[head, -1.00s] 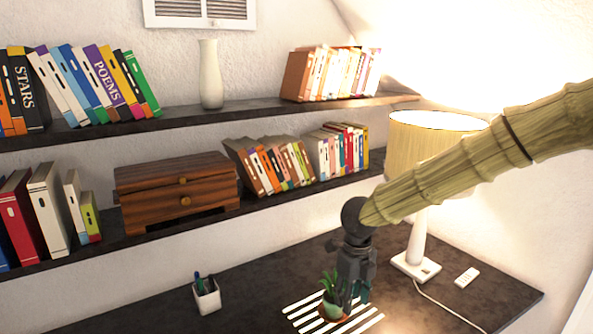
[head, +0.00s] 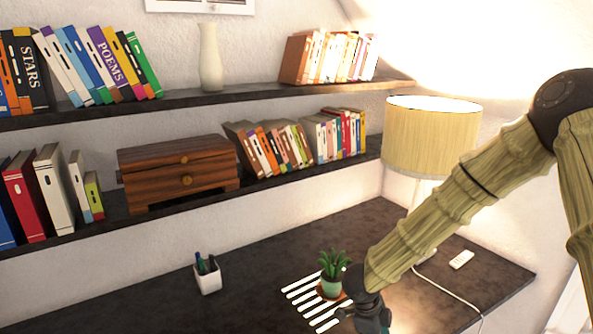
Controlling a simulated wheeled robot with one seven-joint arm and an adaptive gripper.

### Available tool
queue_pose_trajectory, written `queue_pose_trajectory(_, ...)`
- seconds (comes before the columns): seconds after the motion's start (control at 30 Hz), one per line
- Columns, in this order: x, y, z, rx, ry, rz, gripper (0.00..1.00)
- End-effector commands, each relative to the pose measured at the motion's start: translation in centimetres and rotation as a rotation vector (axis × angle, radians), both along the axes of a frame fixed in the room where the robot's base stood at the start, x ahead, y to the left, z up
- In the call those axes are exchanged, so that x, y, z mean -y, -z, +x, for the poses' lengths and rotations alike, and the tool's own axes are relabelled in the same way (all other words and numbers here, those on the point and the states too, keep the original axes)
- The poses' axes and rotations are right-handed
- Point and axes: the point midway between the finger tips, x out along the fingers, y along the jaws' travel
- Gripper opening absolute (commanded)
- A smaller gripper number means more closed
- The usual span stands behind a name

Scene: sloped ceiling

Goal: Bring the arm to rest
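My gripper (head: 362,318) is at the lower middle of the head view, low over the dark desk and in front of the potted plant. Only part of it shows, partly cut off by the bottom edge, and I cannot tell whether its fingers are open or shut. My arm, with its wood-like links, comes down to it from an elbow at the right. The small green plant in its pale pot (head: 332,275) stands upright on the white slatted mat (head: 302,290), just behind my gripper.
A lamp (head: 431,140) stands on the desk behind my arm, with a white remote (head: 461,259) to its right. A pen cup (head: 207,276) stands at the left. Two shelves hold books, a vase (head: 210,58) and a wooden drawer box (head: 180,170). The desk's middle left (head: 120,310) is clear.

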Motion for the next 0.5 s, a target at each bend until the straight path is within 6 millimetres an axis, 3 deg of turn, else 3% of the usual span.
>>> queue_pose_trajectory(0.03, 0.7, 2.7, -1.1, -0.016, -0.078, -0.033, 0.4)
queue_pose_trajectory(0.1, 1.6, 5.3, -2.2, -0.032, -0.194, -0.073, 0.4)
queue_pose_trajectory(0.37, 3.8, 14.1, -7.3, -0.106, -0.633, -0.164, 0.4)
queue_pose_trajectory(0.5, 4.2, 18.3, -10.7, -0.156, -0.876, -0.178, 0.4)
